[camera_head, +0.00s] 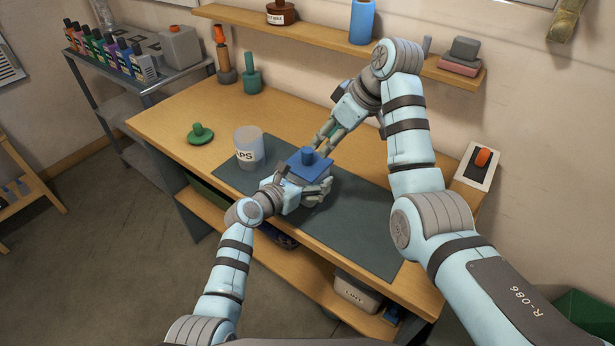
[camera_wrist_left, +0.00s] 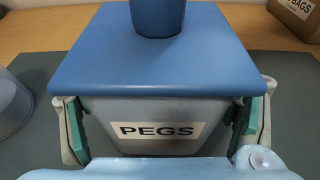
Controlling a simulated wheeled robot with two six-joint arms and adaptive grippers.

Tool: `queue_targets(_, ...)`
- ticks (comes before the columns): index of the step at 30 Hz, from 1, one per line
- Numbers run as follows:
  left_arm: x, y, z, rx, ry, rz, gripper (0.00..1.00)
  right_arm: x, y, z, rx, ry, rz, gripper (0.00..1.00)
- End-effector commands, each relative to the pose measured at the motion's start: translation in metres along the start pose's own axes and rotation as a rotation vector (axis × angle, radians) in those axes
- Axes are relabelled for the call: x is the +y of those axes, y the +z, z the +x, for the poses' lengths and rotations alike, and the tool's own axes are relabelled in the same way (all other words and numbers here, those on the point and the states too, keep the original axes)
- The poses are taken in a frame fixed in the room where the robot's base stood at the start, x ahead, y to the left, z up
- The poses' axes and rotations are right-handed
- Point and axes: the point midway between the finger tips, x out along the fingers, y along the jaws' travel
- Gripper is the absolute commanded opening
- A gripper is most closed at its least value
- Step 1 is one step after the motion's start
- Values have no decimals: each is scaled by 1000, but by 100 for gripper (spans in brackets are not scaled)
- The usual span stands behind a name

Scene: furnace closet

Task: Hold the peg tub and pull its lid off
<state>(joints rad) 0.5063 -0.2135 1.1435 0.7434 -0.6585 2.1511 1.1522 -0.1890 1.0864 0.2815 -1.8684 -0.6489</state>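The peg tub (camera_wrist_left: 105,142) is a pale translucent tub with a PEGS label, upright on the dark mat. Its flat, square blue lid (camera_head: 309,165) has a round knob (camera_head: 310,156) on top and sits level on the tub, also filling the left wrist view (camera_wrist_left: 150,70). My left gripper (camera_wrist_left: 160,135) has one finger on each side of the tub, pads against its walls just below the lid. My right gripper (camera_head: 328,146) is above and behind the lid, fingers apart and pointing down near the knob, with nothing between them.
A clear labelled tub (camera_head: 249,150) stands left of the peg tub, with a green knobbed lid (camera_head: 200,133) lying farther left. A box labelled BAGS (camera_wrist_left: 300,14) is behind right. The dark mat (camera_head: 365,235) is clear at front right. A shelf (camera_head: 340,42) runs above the bench.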

Motion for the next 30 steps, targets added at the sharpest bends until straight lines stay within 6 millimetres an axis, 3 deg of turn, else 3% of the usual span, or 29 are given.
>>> queue_targets(1, 0, 0, 0, 1, 0, 0, 63, 0, 0, 0, 0, 0, 0, 33)
queue_targets(6, 0, 0, 0, 1, 0, -1, 36, 0, 0, 0, 0, 0, 0, 33)
queue_targets(10, 0, -1, 0, 1, -1, -1, 33, 0, 0, 0, 0, 0, 0, 33)
queue_targets(11, 0, -1, 0, 1, -1, -1, 75, 0, 0, 0, 0, 0, 0, 33)
queue_targets(15, 0, -1, 0, 1, -1, -1, 97, 0, 0, 0, 0, 0, 0, 33)
queue_targets(26, 0, 0, -1, 0, 0, 0, 97, 0, 0, 0, 0, 0, 0, 33)
queue_targets(30, 0, -1, -16, -1, 1, 1, 97, 0, 0, 0, 0, 0, 0, 33)
